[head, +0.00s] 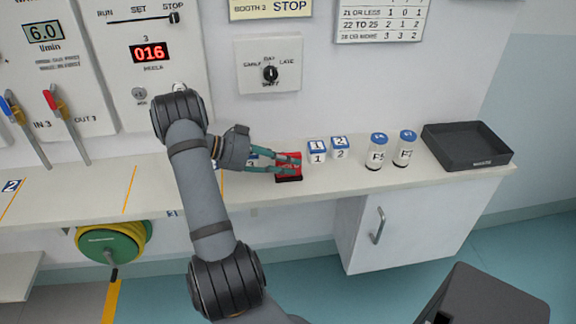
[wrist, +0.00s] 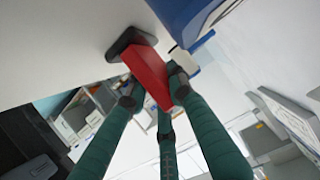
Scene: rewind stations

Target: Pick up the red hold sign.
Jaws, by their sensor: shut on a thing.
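The red hold sign (head: 283,161) stands on a dark base at the shelf, right of my gripper (head: 291,165). My gripper's green fingers reach in from the left and are shut on the sign, covering part of its face. In the wrist view the red sign (wrist: 150,72) sits between the fingertips, its dark base (wrist: 131,41) against the white shelf surface. I cannot tell whether the base touches the shelf or is just clear of it.
The shelf (head: 240,205) holds small blue-topped blocks (head: 317,151) close right of the sign. Further right are two blue-capped jars (head: 376,153) and a black tray (head: 467,148). The wall panel with a knob (head: 268,65) is behind. The shelf front is clear.

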